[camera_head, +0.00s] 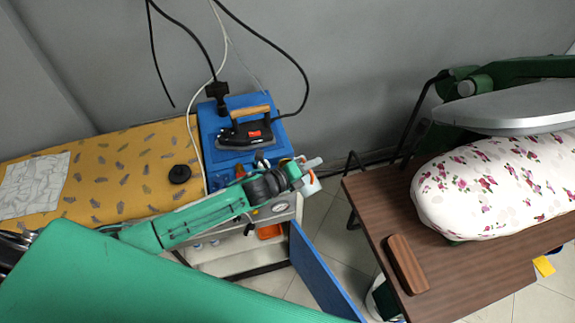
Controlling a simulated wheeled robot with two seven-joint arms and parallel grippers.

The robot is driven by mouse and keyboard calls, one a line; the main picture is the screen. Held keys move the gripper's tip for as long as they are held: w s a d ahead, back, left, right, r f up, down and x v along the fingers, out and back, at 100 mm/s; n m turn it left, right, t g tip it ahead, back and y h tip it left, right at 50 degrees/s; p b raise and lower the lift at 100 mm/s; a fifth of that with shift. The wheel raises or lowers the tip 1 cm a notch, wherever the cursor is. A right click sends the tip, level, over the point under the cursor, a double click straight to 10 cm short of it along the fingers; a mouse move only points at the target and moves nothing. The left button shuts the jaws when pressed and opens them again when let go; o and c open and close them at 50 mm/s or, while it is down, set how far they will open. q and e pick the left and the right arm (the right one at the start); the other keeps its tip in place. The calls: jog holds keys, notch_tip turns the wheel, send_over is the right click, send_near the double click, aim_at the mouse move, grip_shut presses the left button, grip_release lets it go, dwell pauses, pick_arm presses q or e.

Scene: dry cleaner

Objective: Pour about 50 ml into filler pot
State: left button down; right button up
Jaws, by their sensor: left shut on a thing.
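My left gripper (309,168) reaches in from the left, over the right end of the blue iron station. It is shut on a small white-and-orange thing (313,186), mostly hidden by the gripper. I cannot tell whether this is a bottle or the pot, nor whether it is tilted. Small orange and blue items (262,162) sit on the blue top beside the wrist, partly hidden. No filler pot can be made out for sure, and no liquid shows. My right gripper is not in view.
A black iron (247,133) with a wooden handle rests on the blue station (210,125). A yellow patterned ironing board (110,170) holds a cloth (35,184) and a black round lid (180,173). Right, a brown table (460,285) bears a floral pressing board (495,185). Cables hang behind.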

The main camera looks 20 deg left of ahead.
pick_arm(q)
jog(key=shift+w+a+r+n+p, duration=0.3)
jog(key=shift+r+p, duration=0.1)
jog(key=shift+p, duration=0.1)
jog(key=shift+w+a, duration=0.15)
jog(key=shift+w+a+r+n+g+p, duration=0.3)
jog(key=shift+w+a+r+n+p, duration=0.1)
jog(key=shift+w+a+n+p, duration=0.25)
dwell(1.9)
jog(key=shift+a+r+n+h, duration=0.1)
jog(key=shift+r+n+h, duration=0.05)
jog(key=shift+n+h, duration=0.2)
dwell(0.4)
